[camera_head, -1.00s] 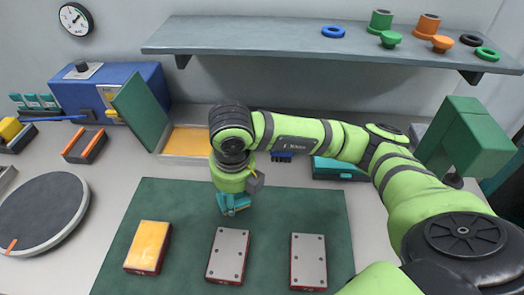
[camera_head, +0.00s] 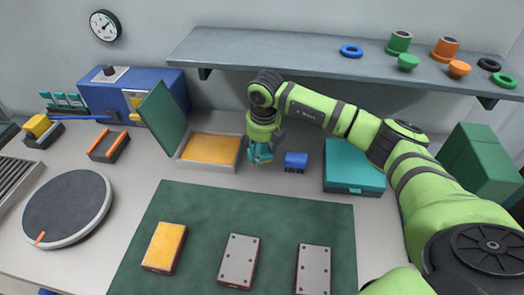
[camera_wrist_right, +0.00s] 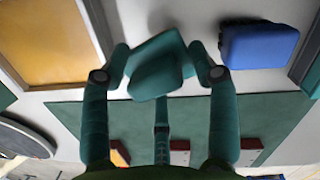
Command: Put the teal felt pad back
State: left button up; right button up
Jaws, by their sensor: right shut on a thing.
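The teal felt pad (camera_wrist_right: 156,66) is held between the teal fingers of my right gripper (camera_wrist_right: 158,72) in the right wrist view. In the head view the right gripper (camera_head: 262,154) hangs just behind the green mat. It is between the open tray and a small blue block. The pad is hard to tell from the fingers there. In the wrist view, counter surface shows around the pad; any gap beneath it cannot be judged. My left gripper is out of view.
The tray (camera_head: 181,158) with an orange-yellow pad and raised green lid is left of the gripper. The blue block (camera_head: 296,160) and teal case (camera_head: 354,168) are right. Several plates lie on the green mat (camera_head: 200,205). A shelf (camera_head: 290,45) runs above.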

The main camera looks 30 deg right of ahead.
aim_at(262, 156)
jog(key=shift+w+d, duration=0.15)
jog(key=shift+w, duration=0.05)
jog(key=shift+f+p, duration=0.3)
jog(key=shift+p, duration=0.05)
notch_tip(262, 156, down, 2)
jog(key=shift+f+p, duration=0.1)
jog(key=shift+p, duration=0.5)
jog(key=shift+f, duration=0.4)
jog(key=shift+f, duration=0.15)
jog(key=o, duration=1.1)
